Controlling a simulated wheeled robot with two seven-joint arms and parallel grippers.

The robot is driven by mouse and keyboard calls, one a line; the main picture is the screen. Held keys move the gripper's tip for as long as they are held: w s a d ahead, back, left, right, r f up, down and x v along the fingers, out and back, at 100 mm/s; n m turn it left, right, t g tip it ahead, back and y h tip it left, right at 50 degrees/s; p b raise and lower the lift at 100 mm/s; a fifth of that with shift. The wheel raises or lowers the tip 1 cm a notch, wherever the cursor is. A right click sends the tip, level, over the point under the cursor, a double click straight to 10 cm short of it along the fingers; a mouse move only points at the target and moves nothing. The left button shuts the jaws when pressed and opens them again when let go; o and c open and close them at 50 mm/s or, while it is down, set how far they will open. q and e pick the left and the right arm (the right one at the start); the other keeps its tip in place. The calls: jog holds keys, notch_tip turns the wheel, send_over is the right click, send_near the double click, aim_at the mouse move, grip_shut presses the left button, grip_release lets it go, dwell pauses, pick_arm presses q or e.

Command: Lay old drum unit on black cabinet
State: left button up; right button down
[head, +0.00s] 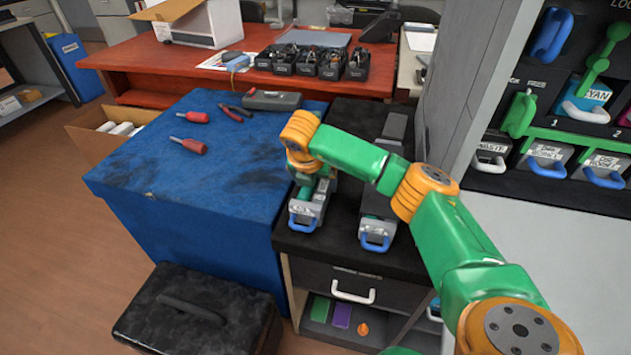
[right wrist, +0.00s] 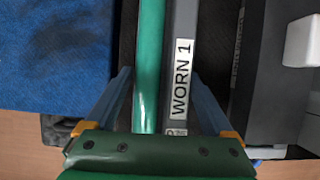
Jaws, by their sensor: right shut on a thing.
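The old drum unit (head: 308,208) is a long grey part with a blue front handle. In the right wrist view it shows a green roller and a white label reading "WORN 1" (right wrist: 181,80). My right gripper (head: 313,178) is shut on it from above, with one finger on each side of it. The unit is over the front left part of the black cabinet (head: 340,252), close to the blue-covered table. I cannot tell whether it touches the top. A second grey unit (head: 376,232) with a blue handle lies on the cabinet to its right. My left gripper is not in view.
The blue-covered table (head: 190,170) holds screwdrivers (head: 190,146), pliers (head: 236,113) and a grey case (head: 272,100). A black box (head: 200,315) stands on the floor in front. A rack with handled cartridges (head: 550,155) rises at right. The cabinet has a drawer with a white handle (head: 352,292).

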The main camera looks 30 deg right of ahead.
jog(key=shift+f, duration=0.35)
jog(key=shift+s+a+f+b, duration=0.2)
jog(key=shift+s+f+b, duration=0.1)
jog(key=shift+f+b, duration=0.35)
